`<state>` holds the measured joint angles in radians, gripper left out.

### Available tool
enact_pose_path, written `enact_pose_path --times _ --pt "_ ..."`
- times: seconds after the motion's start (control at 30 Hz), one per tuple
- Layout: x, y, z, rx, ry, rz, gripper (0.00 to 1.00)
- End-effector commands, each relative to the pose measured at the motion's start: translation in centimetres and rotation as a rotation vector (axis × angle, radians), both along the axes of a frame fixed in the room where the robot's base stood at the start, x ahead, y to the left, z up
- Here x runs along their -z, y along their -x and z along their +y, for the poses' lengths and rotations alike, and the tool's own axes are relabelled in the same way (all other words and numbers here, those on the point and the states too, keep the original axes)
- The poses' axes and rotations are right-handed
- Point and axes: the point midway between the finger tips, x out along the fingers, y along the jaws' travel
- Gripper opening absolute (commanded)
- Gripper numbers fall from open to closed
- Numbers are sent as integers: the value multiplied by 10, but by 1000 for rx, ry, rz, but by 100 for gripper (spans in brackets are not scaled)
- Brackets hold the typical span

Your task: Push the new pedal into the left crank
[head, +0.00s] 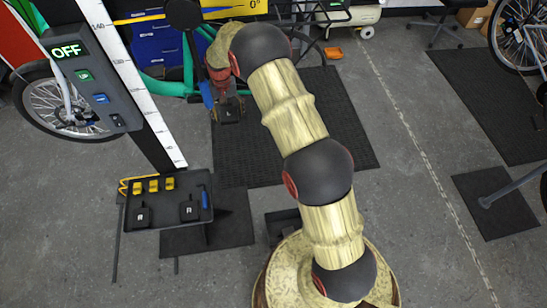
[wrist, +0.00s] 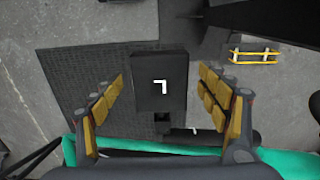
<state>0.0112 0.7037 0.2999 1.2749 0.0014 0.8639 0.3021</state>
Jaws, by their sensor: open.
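A black block-shaped pedal with a white L-like mark (wrist: 160,95) lies between the fingers of my gripper (wrist: 163,75) in the wrist view. The fingers are open, with a gap visible on each side of it. A short dark stub (wrist: 162,117) shows at its lower edge, close to a dark bar (wrist: 195,131) that looks like the crank. I cannot tell whether the stub is seated in it. In the head view my gripper (head: 227,101) is beside the teal bike frame (head: 175,88), over the pedal (head: 230,114). The crank is mostly hidden there.
A black tray (head: 165,222) at left holds two dark marked blocks (head: 141,216), several yellow pieces (head: 153,185) and a blue-handled tool (head: 204,197).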

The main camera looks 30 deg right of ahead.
Motion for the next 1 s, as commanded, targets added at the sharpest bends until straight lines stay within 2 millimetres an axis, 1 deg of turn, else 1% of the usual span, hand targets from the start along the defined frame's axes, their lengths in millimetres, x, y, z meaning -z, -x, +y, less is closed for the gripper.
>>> enact_pose_path --times 0.27,0.3,0.37,0.63,0.7,1.0 --pt "-1 25 8 0 0 0 75" --pt "3 24 8 0 0 -1 75" --pt "0 32 11 0 0 0 75" --pt "-1 67 22 -2 0 0 75" --pt "13 74 20 -17 0 2 75" --pt "56 108 16 -93 0 2 75"
